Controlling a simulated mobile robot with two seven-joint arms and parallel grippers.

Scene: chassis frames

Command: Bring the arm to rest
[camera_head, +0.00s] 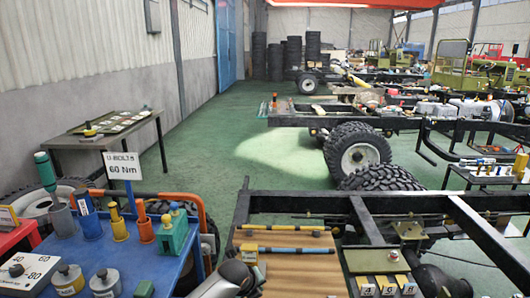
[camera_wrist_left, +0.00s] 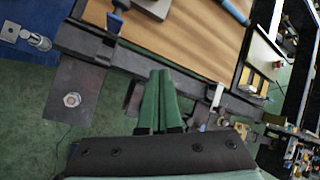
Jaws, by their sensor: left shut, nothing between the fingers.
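My left gripper (camera_wrist_left: 160,75) shows in the left wrist view with its two green fingers pressed together, nothing between them. The fingers point over the black frame rail and the edge of the wooden board (camera_wrist_left: 200,38). In the head view, part of my left arm (camera_head: 228,281) comes in at the bottom, between the blue bench (camera_head: 150,262) and the wooden board. The fingertips are hard to make out there. My right gripper does not show clearly in either view.
The blue bench at the left holds several tools, cups and a sign (camera_head: 123,165) reading "U-BOLTS 60 Nm". A black chassis frame (camera_head: 320,205) with large tyres (camera_head: 357,152) fills the right. Striped rods (camera_head: 290,250) lie on the board. Green floor (camera_head: 215,150) is clear behind.

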